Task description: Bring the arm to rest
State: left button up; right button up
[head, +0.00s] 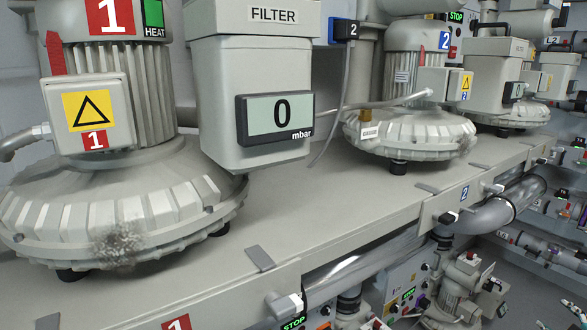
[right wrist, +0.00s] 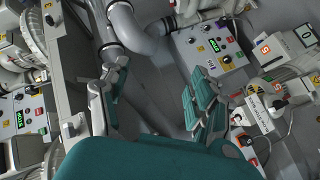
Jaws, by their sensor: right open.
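My right gripper (right wrist: 157,88) shows in the right wrist view, with its teal-padded fingers spread wide apart. Nothing is between the fingers; grey floor and pipework lie beyond them. The teal body of the gripper fills the bottom of that view. My left gripper is in neither view.
Blower 1 (head: 95,205) and the filter box (head: 250,90), its display reading 0 mbar, stand on a grey bench (head: 205,285). Blower 2 (head: 410,130) stands farther back. A pipe (right wrist: 125,25) and control panel (right wrist: 210,50) lie beyond my right gripper.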

jog(key=s+d+f+m+g+h, duration=0.1)
jog(key=s+d+f+g+h, duration=0.15)
jog(key=s+d+f, duration=0.5)
jog(key=s+d+f+m+g+h, duration=0.1)
jog(key=s+d+f+g, duration=0.15)
jog(key=s+f, duration=0.7)
jog(key=s+d+f+m+g+h, duration=0.15)
jog(key=s+g, duration=0.25)
jog(key=s, duration=1.2)
jog(key=s+d+f+g+h, duration=0.1)
jog(key=s+d+f+g, duration=0.35)
jog(key=s, duration=0.85)
jog(key=s+a+f+m+y, duration=0.1)
jog(key=s+a+f+y, duration=0.1)
jog(key=a+f, duration=0.9)
jog(key=s+a+f+m+y, duration=0.1)
jog(key=s+a+f+y, duration=0.1)
jog(key=a+f, duration=0.95)
jog(key=s+a+f+y, duration=0.1)
jog(key=a+f+y, duration=0.1)
jog(key=a, duration=1.7)
jog(key=s+a+f+m+y, duration=0.1)
jog(key=a+f+y, duration=0.1)
jog(key=a, duration=1.6)
jog(key=shift+s+a+y, duration=0.35)
jog(key=shift+a+y, duration=0.05)
jog(key=shift+y, duration=0.1)
jog(key=shift+m, duration=0.25)
